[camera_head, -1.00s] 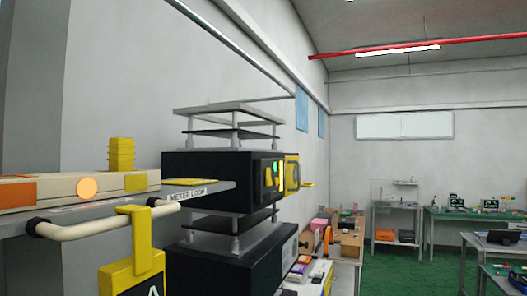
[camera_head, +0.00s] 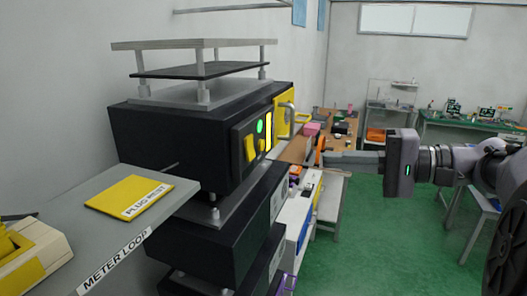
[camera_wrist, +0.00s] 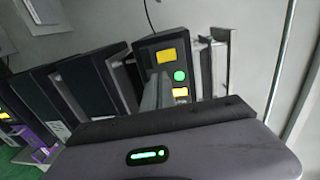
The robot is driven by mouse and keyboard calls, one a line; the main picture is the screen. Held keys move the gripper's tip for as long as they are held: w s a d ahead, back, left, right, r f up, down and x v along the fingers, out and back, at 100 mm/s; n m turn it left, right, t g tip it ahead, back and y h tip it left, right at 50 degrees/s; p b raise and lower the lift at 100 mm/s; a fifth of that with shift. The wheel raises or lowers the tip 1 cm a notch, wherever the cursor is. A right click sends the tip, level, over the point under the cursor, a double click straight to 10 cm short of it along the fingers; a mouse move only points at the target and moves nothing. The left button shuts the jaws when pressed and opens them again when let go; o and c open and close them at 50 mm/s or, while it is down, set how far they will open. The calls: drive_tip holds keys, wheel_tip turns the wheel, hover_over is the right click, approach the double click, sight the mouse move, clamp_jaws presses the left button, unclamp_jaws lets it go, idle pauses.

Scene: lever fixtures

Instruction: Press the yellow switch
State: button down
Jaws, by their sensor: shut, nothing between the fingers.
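The yellow switch (camera_head: 250,149) sits on the dark panel at the front of a black box unit, left of a round green light (camera_head: 260,127) and a bright yellow strip (camera_head: 268,131). In the wrist view a yellow block (camera_wrist: 166,56) shows on the panel, near the green light (camera_wrist: 180,76); it looks like the same switch. My gripper (camera_head: 328,160) is shut and empty, to the right of the panel and apart from it in the head view. In the wrist view its fingers (camera_wrist: 157,88) point at the panel and hide part of it.
A grey shelf marked "METER LOOP" (camera_head: 115,262) with a yellow "PLUG REST" plate (camera_head: 130,196) juts out at the left. A yellow bracket with a grey handle (camera_head: 286,112) is beside the panel.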

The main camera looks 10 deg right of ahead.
sight(253, 157)
drive_tip(key=p+x, duration=0.3)
drive_tip(key=x, duration=1)
drive_tip(key=shift+w+a+p, duration=0.25)
drive_tip(key=shift+a+p, duration=0.05)
drive_tip(key=shift+w+a+f, duration=0.1)
drive_tip(key=shift+a, duration=0.05)
drive_tip(key=shift+w+b, duration=0.1)
drive_tip(key=shift+b, duration=0.85)
drive_tip(key=shift+a+f, duration=0.1)
drive_tip(key=shift+f, duration=0.05)
